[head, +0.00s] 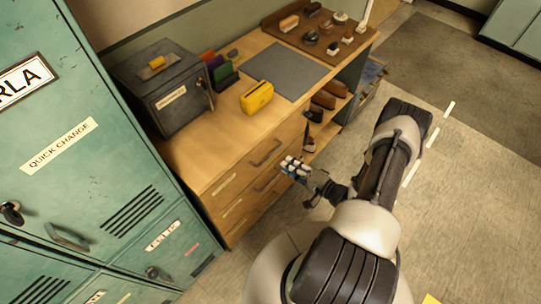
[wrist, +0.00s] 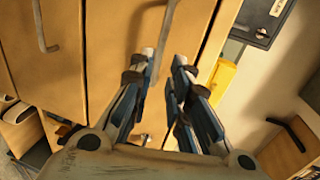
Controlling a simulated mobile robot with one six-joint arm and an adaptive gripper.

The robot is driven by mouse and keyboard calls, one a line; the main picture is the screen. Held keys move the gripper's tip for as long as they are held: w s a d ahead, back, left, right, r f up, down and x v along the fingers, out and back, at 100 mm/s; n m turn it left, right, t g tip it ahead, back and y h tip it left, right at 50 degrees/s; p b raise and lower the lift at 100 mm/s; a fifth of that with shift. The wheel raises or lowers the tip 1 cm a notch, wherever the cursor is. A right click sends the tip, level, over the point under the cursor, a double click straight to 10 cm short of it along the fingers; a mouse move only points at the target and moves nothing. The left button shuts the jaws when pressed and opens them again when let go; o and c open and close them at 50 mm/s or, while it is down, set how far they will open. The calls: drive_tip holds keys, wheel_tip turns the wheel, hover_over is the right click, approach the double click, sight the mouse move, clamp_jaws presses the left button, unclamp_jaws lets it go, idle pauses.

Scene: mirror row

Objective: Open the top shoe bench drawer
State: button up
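The shoe bench (head: 205,160) is wooden, with several drawers stacked in its front. The top drawer (head: 240,172) looks shut. In the wrist view the picture is turned, and the top drawer handle (wrist: 167,35) lies in line with the gap between my fingers. A lower drawer handle (wrist: 42,28) shows at the left there. My gripper (head: 293,167) is open and empty in front of the drawers. It also shows in the wrist view (wrist: 163,57). I cannot tell whether a fingertip touches the handle.
On the bench stand a grey safe (head: 165,90), a yellow item (head: 257,98), a grey mat (head: 284,70) and a board of brushes (head: 310,45). Green lockers (head: 70,130) stand close at the left. Open shelves hold shoes (head: 323,99). The floor (head: 470,190) at the right is mostly clear.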

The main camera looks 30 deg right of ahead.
sight(270, 155)
drive_tip(key=b+x, duration=0.1)
drive_tip(key=x, duration=0.9)
clamp_jaws()
idle(0.4)
